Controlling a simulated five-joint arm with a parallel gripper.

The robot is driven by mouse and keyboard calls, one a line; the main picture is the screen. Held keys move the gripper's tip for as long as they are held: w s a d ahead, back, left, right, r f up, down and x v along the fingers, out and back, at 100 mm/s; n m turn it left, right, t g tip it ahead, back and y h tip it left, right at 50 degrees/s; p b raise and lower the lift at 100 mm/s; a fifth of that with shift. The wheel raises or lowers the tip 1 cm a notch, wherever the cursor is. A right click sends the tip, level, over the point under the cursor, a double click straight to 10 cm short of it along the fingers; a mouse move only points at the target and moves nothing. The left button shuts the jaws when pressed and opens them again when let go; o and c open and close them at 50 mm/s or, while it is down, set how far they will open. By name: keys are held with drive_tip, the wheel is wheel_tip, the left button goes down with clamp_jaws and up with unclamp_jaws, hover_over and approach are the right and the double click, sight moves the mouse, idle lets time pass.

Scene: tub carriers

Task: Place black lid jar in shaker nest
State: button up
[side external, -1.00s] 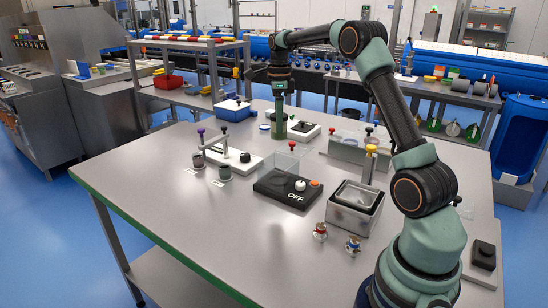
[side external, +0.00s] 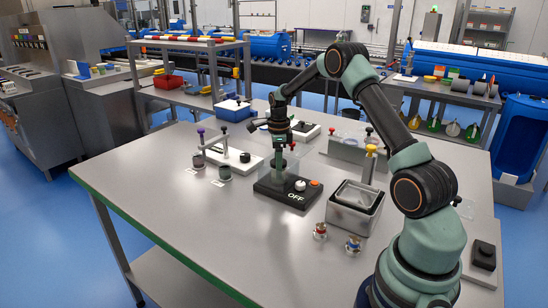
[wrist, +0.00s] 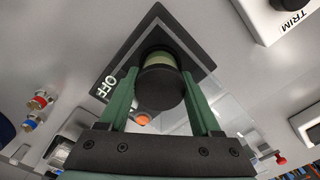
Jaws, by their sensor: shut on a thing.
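My gripper (side external: 281,158) points down over the black shaker (side external: 297,194), which has an OFF label, a white knob and an orange button. In the wrist view my gripper (wrist: 162,78) is shut on the black lid jar (wrist: 160,90), with its black lid toward the camera and a pale green body beyond. The jar is above the dark shaker plate (wrist: 145,38). A clear-walled nest (side external: 292,156) shows beside the fingers on the shaker. The fingers hide most of the jar in the side view, and I cannot tell whether its bottom touches the shaker.
The front left table is clear.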

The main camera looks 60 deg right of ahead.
drive_tip(key=shift+f, duration=0.1)
drive_tip(key=o, duration=1.2)
wheel_tip(320, 180, up, 12)
drive_tip(key=s+a+r+n+t, duration=0.1)
drive_tip(key=s+a+r+n, duration=0.1)
drive_tip(key=a+r+n, duration=0.5)
drive_tip(key=s+a+n+t, duration=0.1)
drive_tip(key=s+a+n, duration=0.3)
drive_tip(key=a+n, duration=0.2)
drive_tip(key=s+a+n+t, duration=0.2)
drive_tip(key=s+a+n, duration=0.3)
drive_tip(key=n, duration=0.3)
drive_tip(key=s+a+n+t, duration=0.1)
drive_tip(key=s+a+n, duration=0.4)
drive_tip(key=a+n, duration=0.2)
drive_tip(key=shift+s+r+t, duration=0.25)
drive_tip(key=shift+r+t, duration=0.05)
